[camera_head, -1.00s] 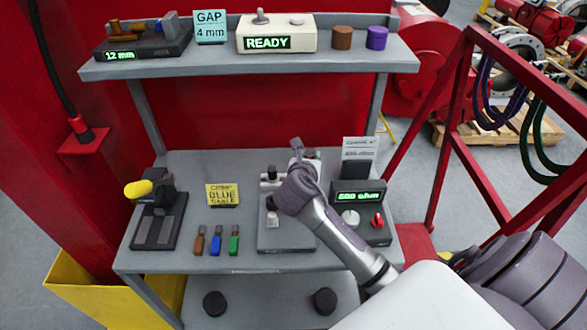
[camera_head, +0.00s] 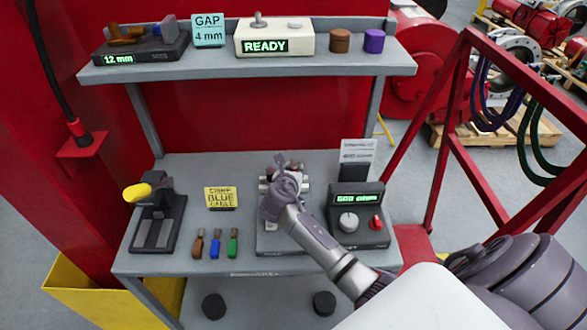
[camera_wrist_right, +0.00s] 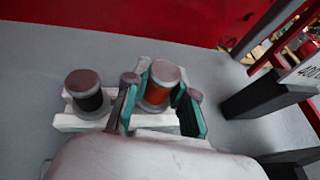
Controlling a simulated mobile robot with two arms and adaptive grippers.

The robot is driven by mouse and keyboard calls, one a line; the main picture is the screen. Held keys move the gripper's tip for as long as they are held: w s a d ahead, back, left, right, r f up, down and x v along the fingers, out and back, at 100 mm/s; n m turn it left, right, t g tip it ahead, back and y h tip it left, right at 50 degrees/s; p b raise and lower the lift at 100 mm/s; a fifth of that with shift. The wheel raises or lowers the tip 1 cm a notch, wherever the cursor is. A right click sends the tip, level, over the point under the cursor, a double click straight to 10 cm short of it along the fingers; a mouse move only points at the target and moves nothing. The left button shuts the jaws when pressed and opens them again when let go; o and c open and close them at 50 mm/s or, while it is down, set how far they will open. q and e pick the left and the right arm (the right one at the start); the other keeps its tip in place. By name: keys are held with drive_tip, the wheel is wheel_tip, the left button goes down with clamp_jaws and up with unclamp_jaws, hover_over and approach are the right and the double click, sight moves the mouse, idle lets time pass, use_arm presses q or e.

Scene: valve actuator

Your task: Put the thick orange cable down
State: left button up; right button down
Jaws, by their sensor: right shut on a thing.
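My right gripper (camera_head: 282,173) reaches over the dark device in the middle of the bench shelf. In the right wrist view its teal-padded fingers (camera_wrist_right: 158,110) stand on both sides of an upright orange cylinder (camera_wrist_right: 158,96) with a grey cap, and it is shut on it. The cylinder is at a pale block; I cannot tell whether it rests there. A similar black cylinder (camera_wrist_right: 85,101) stands on a pale block to the left. Short orange-brown (camera_head: 198,243), blue (camera_head: 215,243) and green (camera_head: 233,243) cable pieces lie left of the device. My left gripper is not in view.
A crimping tool (camera_head: 157,215) and yellow sign (camera_head: 221,197) stand left. The upper shelf (camera_head: 210,64) overhangs the back. Bare shelf (camera_head: 190,172) shows at the back left.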

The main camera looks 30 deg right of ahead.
drive_tip(key=shift+f, duration=0.25)
drive_tip(key=shift+f, duration=0.35)
drive_tip(key=c, duration=1)
unclamp_jaws()
drive_tip(key=shift+o, duration=0.2)
drive_tip(key=shift+r, duration=0.2)
drive_tip(key=v, duration=1.2)
drive_tip(key=shift+r, duration=0.4)
